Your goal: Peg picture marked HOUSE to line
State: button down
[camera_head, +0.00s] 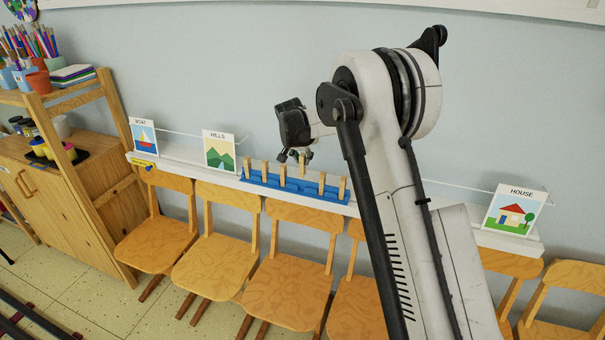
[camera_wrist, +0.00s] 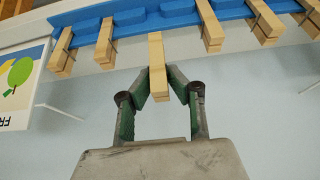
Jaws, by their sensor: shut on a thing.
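The picture marked HOUSE (camera_head: 515,212) leans upright on the ledge at the right, showing a red-roofed house and a green tree. A thin white line (camera_head: 455,186) runs along the wall above the ledge, partly hidden behind my arm. My gripper (camera_head: 301,156) is at the blue peg rack (camera_head: 262,180). In the wrist view, my gripper (camera_wrist: 161,86) is shut on a wooden peg (camera_wrist: 156,52), which appears apart from the rack. Several other wooden pegs (camera_head: 321,184) stand in the rack.
Pictures marked BOAT (camera_head: 143,137) and HILLS (camera_head: 219,153) stand on the white ledge (camera_head: 181,155) at the left. Another picture (camera_wrist: 20,80), lettering partly cut off, shows in the wrist view. Wooden chairs (camera_head: 290,285) line the front; a wooden shelf unit (camera_head: 60,190) stands left.

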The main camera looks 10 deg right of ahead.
jog(key=shift+s+a+r+b, duration=0.15)
jog(key=shift+s+a, duration=0.3)
jog(key=shift+s, duration=0.25)
jog(key=shift+s+a+r+b, duration=0.1)
jog(key=shift+s+a+r, duration=0.1)
jog(key=shift+s+a, duration=0.4)
jog(key=shift+s+a+r+b, duration=0.15)
jog(key=shift+s+a, duration=0.15)
jog(key=shift+s, duration=0.5)
